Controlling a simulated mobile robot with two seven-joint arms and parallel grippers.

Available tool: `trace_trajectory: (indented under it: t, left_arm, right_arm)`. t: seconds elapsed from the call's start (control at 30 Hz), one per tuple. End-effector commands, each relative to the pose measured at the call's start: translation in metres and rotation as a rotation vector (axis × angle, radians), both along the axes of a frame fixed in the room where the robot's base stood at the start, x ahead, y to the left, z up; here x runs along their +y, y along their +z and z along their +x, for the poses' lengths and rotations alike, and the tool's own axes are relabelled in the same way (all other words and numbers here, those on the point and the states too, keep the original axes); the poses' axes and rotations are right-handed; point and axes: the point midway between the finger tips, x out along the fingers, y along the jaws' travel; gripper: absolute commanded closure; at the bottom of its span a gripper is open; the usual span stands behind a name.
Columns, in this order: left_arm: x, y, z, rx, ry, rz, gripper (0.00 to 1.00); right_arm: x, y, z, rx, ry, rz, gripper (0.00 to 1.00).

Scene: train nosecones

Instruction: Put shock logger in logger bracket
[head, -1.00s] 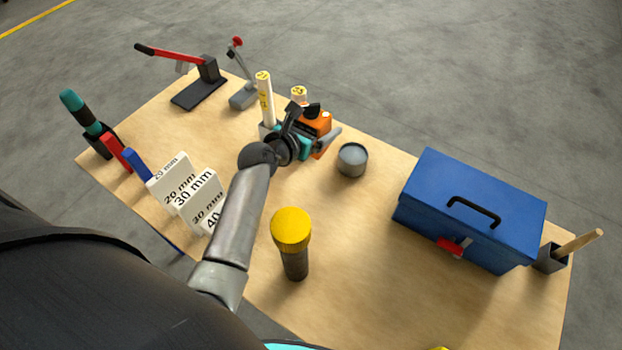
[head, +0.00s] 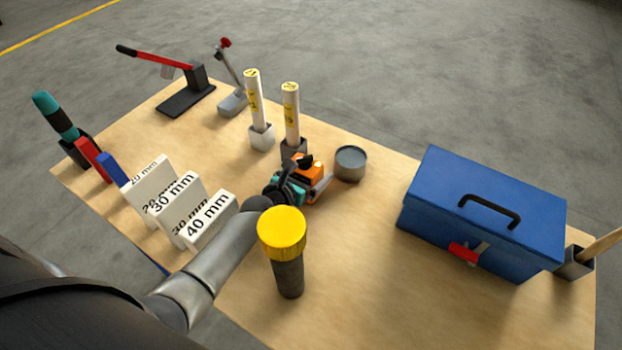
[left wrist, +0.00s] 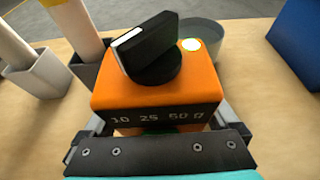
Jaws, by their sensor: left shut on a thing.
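The shock logger is an orange box (head: 309,164) with a black dial on top, and it also shows in the left wrist view (left wrist: 160,90). Its front reads 10, 25, 50 g, and a pale round button sits on its top. My left gripper (head: 295,188) is shut on the logger, with a finger on either side in the left wrist view (left wrist: 160,130). The logger looks upright; whether it touches the table is hard to tell. I cannot make out a logger bracket in these frames. My right gripper is not in view.
Two white tubes stand in square holders (head: 261,137) (head: 294,150) behind the logger. A grey round tin (head: 350,163) is right of it. A yellow-capped black flashlight (head: 282,235) stands in front. White thickness blocks (head: 180,208) are left; a blue toolbox (head: 484,215) is right. The front right table is clear.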

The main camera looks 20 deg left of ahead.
Motion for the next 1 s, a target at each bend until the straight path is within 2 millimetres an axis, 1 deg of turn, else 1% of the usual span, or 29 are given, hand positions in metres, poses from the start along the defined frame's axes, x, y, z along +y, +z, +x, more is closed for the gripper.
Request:
trace_trajectory:
  t: [0.03, 0.37, 0.5, 0.53, 0.6, 0.83, 0.93, 0.97, 1.0]
  left_arm:
    - [0.0004, -0.0047, 0.0012, -0.004, 0.001, 0.001, 0.80]
    - [0.0005, -0.0054, 0.0011, -0.004, 0.001, 0.000, 0.80]
    - [0.0003, -0.0103, 0.0009, -0.004, 0.001, 0.000, 0.80]
    - [0.0001, -0.0115, 0.0002, -0.001, 0.000, 0.000, 0.05]
    - [0.0001, -0.0105, 0.0002, -0.001, 0.000, 0.000, 0.00]
    - [0.0001, -0.0098, 0.0000, -0.001, 0.000, 0.000, 0.00]
    - [0.0002, -0.0058, 0.0001, -0.001, 0.000, 0.000, 0.00]
    - [0.0003, -0.0042, -0.0008, 0.000, 0.000, 0.000, 0.00]
    - [0.0006, -0.0039, -0.0060, 0.001, 0.000, -0.001, 0.00]
  right_arm:
    - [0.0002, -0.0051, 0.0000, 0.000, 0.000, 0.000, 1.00]
    - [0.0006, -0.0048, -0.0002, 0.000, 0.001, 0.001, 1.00]
    - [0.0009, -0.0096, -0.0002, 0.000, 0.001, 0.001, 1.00]
    - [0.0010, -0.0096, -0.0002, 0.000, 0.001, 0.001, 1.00]
    - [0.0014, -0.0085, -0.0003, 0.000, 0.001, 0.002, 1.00]
    - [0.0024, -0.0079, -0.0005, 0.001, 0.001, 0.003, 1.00]
    - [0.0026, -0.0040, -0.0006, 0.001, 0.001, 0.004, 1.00]
    - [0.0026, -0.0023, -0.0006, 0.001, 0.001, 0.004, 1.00]
    - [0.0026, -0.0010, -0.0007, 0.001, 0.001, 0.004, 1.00]
